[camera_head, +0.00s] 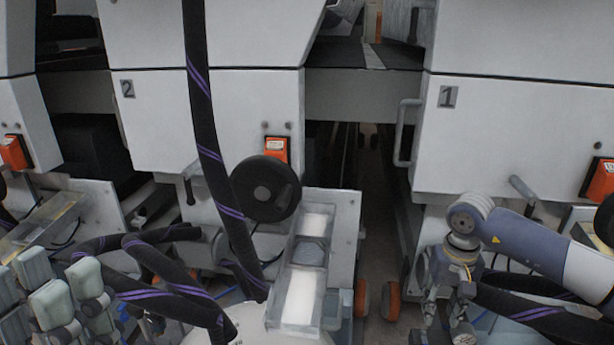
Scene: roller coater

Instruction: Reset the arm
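My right arm, blue-grey and white, comes in from the right edge. Its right gripper (447,318) hangs down at the lower right, in front of machine 1. A gap shows between its fingers, and I see nothing held there. The bottom edge of the view may cut off part of it. At the lower left, a cluster of grey-green pads on dark joints appears to be my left gripper (65,300), close to the camera. I cannot tell how far its fingers are apart.
White machines marked 2 (215,110) and 1 (520,135) stand ahead, with a dark gap (380,200) between them. A black handwheel (265,189) and an orange switch box (276,149) are on machine 2. A clear-sided tray (303,295) juts forward. Dark purple-striped hoses (205,130) cross the view.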

